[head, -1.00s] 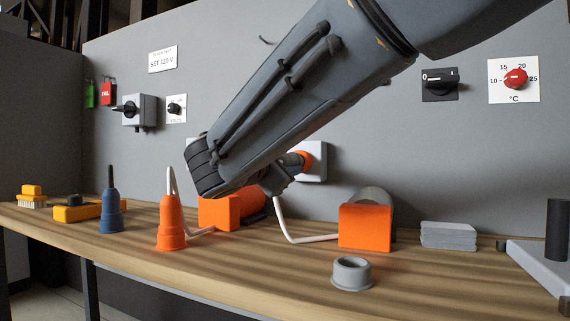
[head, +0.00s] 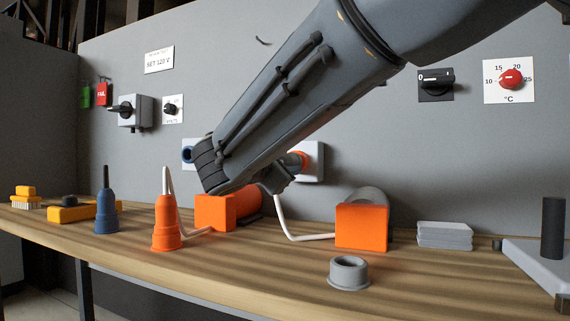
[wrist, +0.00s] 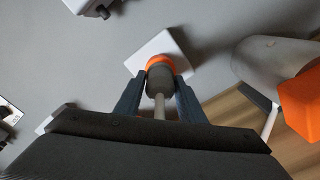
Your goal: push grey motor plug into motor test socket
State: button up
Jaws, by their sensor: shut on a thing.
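The grey motor plug (wrist: 159,76), with a white cable behind it, is between the two fingers of my gripper (wrist: 158,92) in the wrist view. My gripper is shut on it. The plug's front meets the orange ring of the motor test socket (wrist: 161,61), which sits on a white wall plate. How deep the plug sits in the ring cannot be told. In the head view the socket (head: 300,160) shows on the back wall beside my gripper (head: 279,178), and the plug is mostly hidden by my gripper.
Orange motor blocks (head: 362,227) and (head: 214,212) stand on the bench below. A blue socket (head: 188,154) is on the wall at left. An orange cone-shaped plug (head: 166,225), a blue one (head: 107,212) and a grey ring (head: 349,272) stand nearer the front.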

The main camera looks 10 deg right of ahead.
jog(key=shift+w+d, duration=0.15)
jog(key=o, duration=1.2)
jog(key=p+v, duration=0.1)
jog(key=v, duration=0.6)
jog(key=shift+s+p, duration=0.25)
jog(key=shift+p, duration=0.05)
